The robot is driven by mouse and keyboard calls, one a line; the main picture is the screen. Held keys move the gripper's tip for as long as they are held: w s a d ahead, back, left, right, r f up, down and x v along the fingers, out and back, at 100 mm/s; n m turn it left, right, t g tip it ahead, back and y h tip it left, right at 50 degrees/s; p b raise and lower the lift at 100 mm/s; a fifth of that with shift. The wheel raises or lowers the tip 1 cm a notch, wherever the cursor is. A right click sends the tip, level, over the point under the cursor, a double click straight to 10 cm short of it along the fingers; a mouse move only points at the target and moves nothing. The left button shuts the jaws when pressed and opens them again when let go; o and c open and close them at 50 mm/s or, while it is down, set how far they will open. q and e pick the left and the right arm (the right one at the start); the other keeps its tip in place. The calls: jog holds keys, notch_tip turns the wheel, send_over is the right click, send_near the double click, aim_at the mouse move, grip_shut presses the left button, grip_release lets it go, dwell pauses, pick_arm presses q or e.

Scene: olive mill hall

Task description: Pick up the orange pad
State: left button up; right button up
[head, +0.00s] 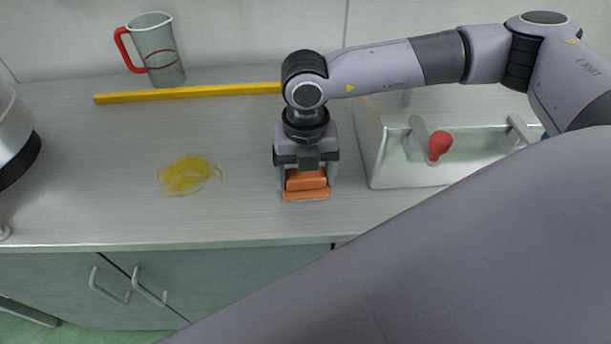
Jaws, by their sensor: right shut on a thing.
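The orange pad (306,193) is at the middle of the worktop, with a flat base and a raised block on top. My right gripper (306,179) points down over it, with one finger on each side of the raised block, and is shut on it. The pad looks to be at or very near the worktop surface; I cannot tell whether it touches. The gripper body hides the back of the pad. My left gripper is not in view.
A yellow smear (188,174) lies on the worktop (110,215) left of the pad. A yellow bar (190,93) and a clear jug (158,52) with a red handle stand behind. A grey box (400,177) with a red knob (439,145) is close on the right.

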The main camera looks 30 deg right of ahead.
jog(key=shift+r, duration=0.1)
notch_tip(320, 180, up, 20)
jog(key=b, duration=0.1)
dwell(0.4)
jog(key=o, duration=0.4)
jog(key=shift+c, duration=1.4)
jog(key=shift+w, duration=0.15)
